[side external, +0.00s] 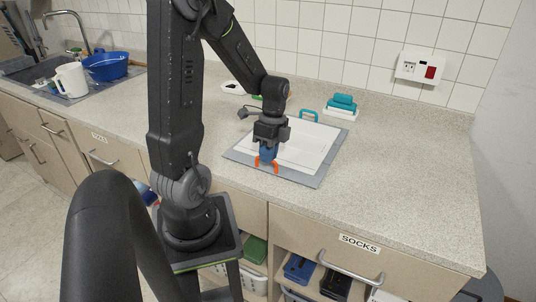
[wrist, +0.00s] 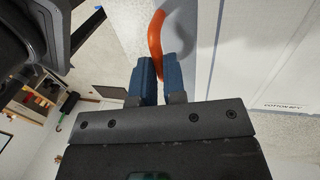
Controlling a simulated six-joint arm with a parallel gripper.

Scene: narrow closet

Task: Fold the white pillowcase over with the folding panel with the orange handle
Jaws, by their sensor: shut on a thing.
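The white pillowcase (side external: 306,148) lies flat on a grey folding board (side external: 313,178) on the counter. In the wrist view, white cloth (wrist: 270,60) with a small printed label fills the right side. The orange handle (side external: 275,168) stands at the board's near-left edge. My gripper (side external: 266,153) is above that edge, pointing down. Its blue fingers (wrist: 158,78) are shut on the orange handle, which shows as a curved bar (wrist: 156,32) in the wrist view. The borders of the handle's panel are hard to make out, and my wrist hides part of the cloth.
A teal handle (side external: 309,113) stands at the board's far edge. A teal item on a white base (side external: 341,107) sits behind the board. The counter to the right is clear. A wall outlet (side external: 419,68) and a SOCKS drawer (side external: 357,243) are near.

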